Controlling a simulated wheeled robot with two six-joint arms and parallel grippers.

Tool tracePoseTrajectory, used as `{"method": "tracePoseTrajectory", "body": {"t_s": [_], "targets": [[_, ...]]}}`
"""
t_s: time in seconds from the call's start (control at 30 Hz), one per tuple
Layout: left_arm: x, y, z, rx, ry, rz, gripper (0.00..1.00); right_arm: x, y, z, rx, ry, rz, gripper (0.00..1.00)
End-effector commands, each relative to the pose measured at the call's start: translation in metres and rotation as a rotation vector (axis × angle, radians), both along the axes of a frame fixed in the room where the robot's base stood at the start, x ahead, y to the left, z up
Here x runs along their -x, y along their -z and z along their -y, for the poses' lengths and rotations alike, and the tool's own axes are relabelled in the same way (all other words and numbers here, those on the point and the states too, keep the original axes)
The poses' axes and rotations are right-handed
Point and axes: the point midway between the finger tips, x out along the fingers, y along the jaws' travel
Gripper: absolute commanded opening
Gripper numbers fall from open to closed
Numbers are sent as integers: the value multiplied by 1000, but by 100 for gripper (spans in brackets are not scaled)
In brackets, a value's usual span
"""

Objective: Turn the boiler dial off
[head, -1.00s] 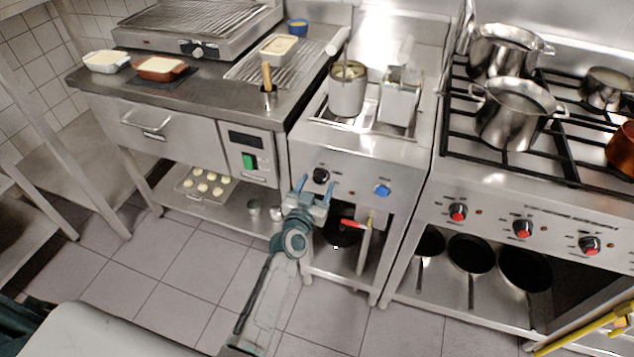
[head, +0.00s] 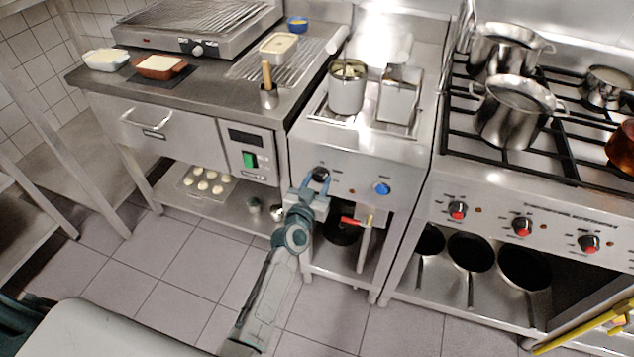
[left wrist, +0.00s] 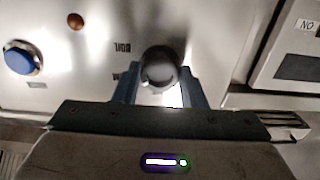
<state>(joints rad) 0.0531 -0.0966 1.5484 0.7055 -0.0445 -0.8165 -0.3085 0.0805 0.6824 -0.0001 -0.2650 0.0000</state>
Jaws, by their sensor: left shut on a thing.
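The boiler (head: 365,155) is the steel unit in the middle of the head view. Its black dial (head: 321,173) is on the left of the front panel. My left gripper (head: 315,181) reaches up to the panel with its fingers around the dial. In the left wrist view the dial (left wrist: 160,67) sits between the two blue fingers, which are shut on it. The word "BOIL" is printed upside down beside the dial there. A blue knob (head: 382,189) is to the right of the dial. My right gripper does not show.
A red-handled valve (head: 353,222) hangs below the panel, close to my left gripper. A pot (head: 347,90) and a basket (head: 399,97) stand in the boiler top. The stove with red knobs (head: 522,228) is to the right. The floor in front is clear.

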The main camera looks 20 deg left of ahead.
Motion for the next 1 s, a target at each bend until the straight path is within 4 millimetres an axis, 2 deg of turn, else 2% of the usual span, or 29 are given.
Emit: {"method": "tracePoseTrajectory", "body": {"t_s": [0.27, 1.0], "targets": [[0, 0, 0, 183, 0, -6, 15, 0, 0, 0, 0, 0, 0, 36], [0, 0, 0, 835, 0, -29, 15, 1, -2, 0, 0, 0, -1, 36]]}}
